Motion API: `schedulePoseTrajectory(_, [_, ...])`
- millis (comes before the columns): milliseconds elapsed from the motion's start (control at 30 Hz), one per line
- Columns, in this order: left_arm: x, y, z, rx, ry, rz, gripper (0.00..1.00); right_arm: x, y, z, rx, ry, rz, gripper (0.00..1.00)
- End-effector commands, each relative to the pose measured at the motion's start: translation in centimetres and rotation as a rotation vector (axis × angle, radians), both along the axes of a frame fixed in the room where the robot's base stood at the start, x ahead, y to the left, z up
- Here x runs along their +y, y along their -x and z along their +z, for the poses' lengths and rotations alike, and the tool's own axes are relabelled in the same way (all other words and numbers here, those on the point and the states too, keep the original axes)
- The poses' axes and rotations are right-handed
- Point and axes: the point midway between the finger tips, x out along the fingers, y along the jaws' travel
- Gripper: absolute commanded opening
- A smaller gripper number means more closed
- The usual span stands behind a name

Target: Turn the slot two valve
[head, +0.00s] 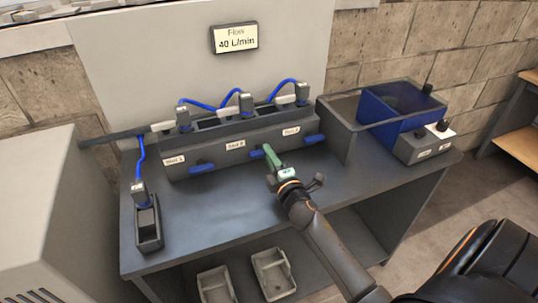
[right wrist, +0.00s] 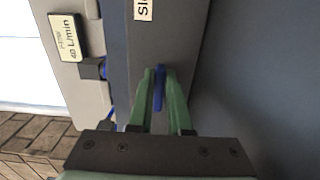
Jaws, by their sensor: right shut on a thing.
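The slot two valve is a blue handle (head: 256,154) on the front of the grey manifold block (head: 215,160), just right of the middle slot label (head: 236,145). My right gripper (head: 268,152) reaches it from the front, and its green fingers hide part of the handle. In the right wrist view the blue handle (right wrist: 159,88) sits between the two green fingertips (right wrist: 159,75), which are shut on it. The handle's exact angle is hard to tell. A sign (head: 235,39) on the back panel reads Flow 40 L/min. My left gripper is not in view.
Similar blue handles sit at slot one (head: 202,167) and slot three (head: 314,139). Blue hoses (head: 200,103) link connectors above the block. The front table top is mostly clear.

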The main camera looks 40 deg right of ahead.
Motion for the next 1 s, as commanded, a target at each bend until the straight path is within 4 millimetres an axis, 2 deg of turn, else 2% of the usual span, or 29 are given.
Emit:
schedulePoseTrajectory(267, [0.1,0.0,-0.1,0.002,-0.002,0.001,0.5,0.0,0.0,-0.1,0.001,-0.006,0.0,0.0])
schedulePoseTrajectory(300, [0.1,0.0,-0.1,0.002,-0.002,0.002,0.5,0.0,0.0,-0.1,0.001,-0.006,0.0,0.2])
schedulePoseTrajectory(533, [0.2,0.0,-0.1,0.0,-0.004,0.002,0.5,0.0,0.0,-0.1,0.001,-0.004,0.0,0.46])
schedulePoseTrajectory(833, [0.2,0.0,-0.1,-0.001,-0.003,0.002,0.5,0.1,0.2,-0.1,0.001,-0.002,0.0,0.47])
schedulePoseTrajectory(1000, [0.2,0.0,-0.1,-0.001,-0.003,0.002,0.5,0.5,1.8,-0.1,0.001,-0.002,0.0,0.47])
